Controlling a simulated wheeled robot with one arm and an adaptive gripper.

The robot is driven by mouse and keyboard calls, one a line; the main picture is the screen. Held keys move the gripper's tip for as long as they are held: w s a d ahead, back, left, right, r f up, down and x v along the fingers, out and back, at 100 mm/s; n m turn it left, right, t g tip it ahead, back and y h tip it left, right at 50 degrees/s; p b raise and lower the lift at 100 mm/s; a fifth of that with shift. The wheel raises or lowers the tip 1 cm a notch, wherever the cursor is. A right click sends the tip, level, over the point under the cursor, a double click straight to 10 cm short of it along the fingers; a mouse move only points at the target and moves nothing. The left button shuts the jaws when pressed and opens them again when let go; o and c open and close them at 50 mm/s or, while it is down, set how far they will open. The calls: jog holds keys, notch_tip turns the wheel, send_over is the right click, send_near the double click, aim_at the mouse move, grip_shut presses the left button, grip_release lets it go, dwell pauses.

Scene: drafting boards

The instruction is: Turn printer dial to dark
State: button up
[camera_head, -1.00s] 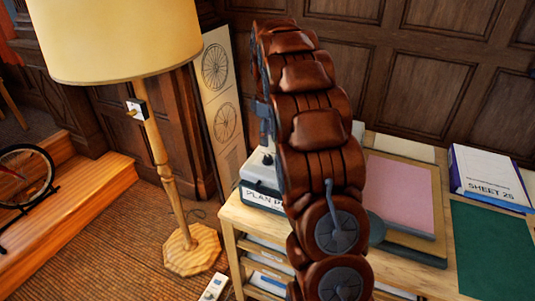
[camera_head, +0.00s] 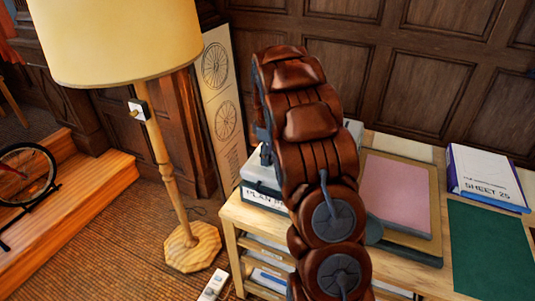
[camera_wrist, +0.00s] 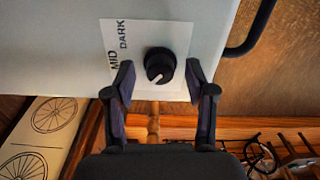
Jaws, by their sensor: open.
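The printer dial (camera_wrist: 161,62) is a round black knob with a white pointer mark on a pale panel in the wrist view. Its mark points down and slightly left, away from the words. "MID" (camera_wrist: 114,61) is printed left of the dial and "DARK" (camera_wrist: 123,35) at its upper left. Any other label is hidden by my left finger. My gripper (camera_wrist: 160,67) is open, with one finger on each side of the dial and gaps visible. In the head view the pale printer (camera_head: 262,173), lettered "PLAN P…", sits at the table's left end; my arm hides the dial there.
The wooden table (camera_head: 412,152) also holds a pink sheet on a board (camera_head: 397,195), a green mat (camera_head: 490,250) and a "SHEET 25" binder (camera_head: 487,178). A floor lamp (camera_head: 165,180) stands left of the table. A white power strip (camera_head: 213,285) lies on the floor.

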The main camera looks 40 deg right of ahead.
jog(key=shift+c, duration=0.2)
grip_shut()
